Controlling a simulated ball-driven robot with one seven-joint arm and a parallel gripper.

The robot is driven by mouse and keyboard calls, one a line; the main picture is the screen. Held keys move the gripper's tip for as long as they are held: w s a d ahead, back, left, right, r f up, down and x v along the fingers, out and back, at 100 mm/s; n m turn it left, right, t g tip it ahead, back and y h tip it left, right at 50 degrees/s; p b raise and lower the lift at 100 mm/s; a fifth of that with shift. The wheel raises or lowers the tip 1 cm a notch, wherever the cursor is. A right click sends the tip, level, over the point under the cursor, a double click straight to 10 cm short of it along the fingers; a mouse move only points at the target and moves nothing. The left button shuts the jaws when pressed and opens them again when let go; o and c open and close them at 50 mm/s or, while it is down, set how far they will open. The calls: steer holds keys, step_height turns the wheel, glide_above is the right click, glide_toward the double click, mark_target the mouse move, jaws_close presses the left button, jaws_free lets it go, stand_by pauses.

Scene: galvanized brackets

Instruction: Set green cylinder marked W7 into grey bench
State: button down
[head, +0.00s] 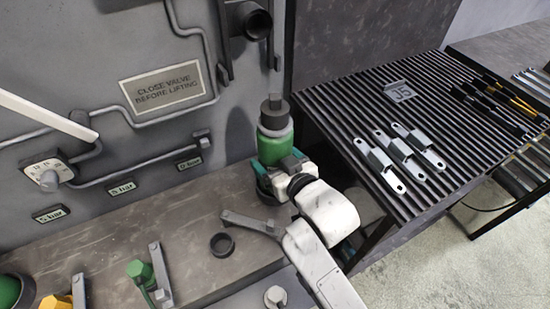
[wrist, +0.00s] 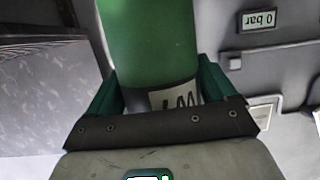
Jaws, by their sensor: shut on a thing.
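A green cylinder (head: 272,147) with a dark grey neck on top stands upright near the grey wall panel in the head view. My gripper (head: 280,170) is shut on its lower part. In the wrist view the green cylinder (wrist: 150,40) sits between the fingers of my gripper (wrist: 162,85). A pale label with a W shows low on it; the rest of the marking is hidden. The grey bench (head: 195,210) runs below the panel. The cylinder's foot is hidden behind my gripper, so I cannot tell whether it touches the bench.
A dark ring (head: 222,244) and a metal bracket (head: 248,222) are on the bench near my gripper. More brackets and green and yellow parts are at the lower left. A ribbed table (head: 340,100) at right bears several galvanized brackets (head: 380,160). Pipes line the panel.

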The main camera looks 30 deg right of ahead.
steer(key=shift+c, duration=0.7)
jaws_free()
steer(key=shift+o, duration=0.7)
steer(key=shift+f, duration=0.35)
steer(key=v, duration=1.1)
steer(key=shift+r+b, duration=0.25)
steer(key=shift+b, duration=0.2)
steer(key=shift+w, duration=0.1)
